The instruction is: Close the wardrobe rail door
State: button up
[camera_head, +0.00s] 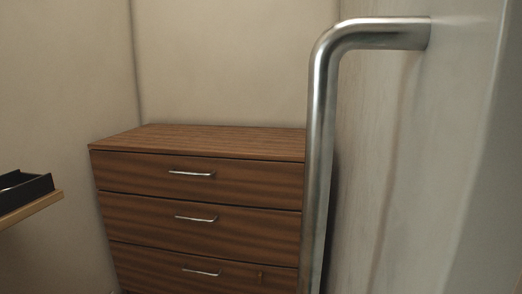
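A pale door panel (385,150) fills the right side of the head view, very close to the camera. A thick bent metal bar handle (319,150) is fixed to it near the top right and runs down out of the frame. I see the panel at a steep angle, so I cannot tell how far it stands open. No wardrobe rail shows, and I cannot tell whether this panel is the wardrobe rail door. My gripper is not in view.
A brown wooden chest of drawers (240,142) with metal pulls stands against the back wall. A wooden shelf edge (40,210) with a black tray (38,186) juts in at the left.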

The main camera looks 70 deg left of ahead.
aim_at(433, 203)
jog(key=k, duration=1.1)
jog(key=u, duration=1.4)
jog(key=k, duration=1.3)
jog(key=u, duration=0.2)
jog(key=i, duration=0.9)
jog(key=u, duration=0.25)
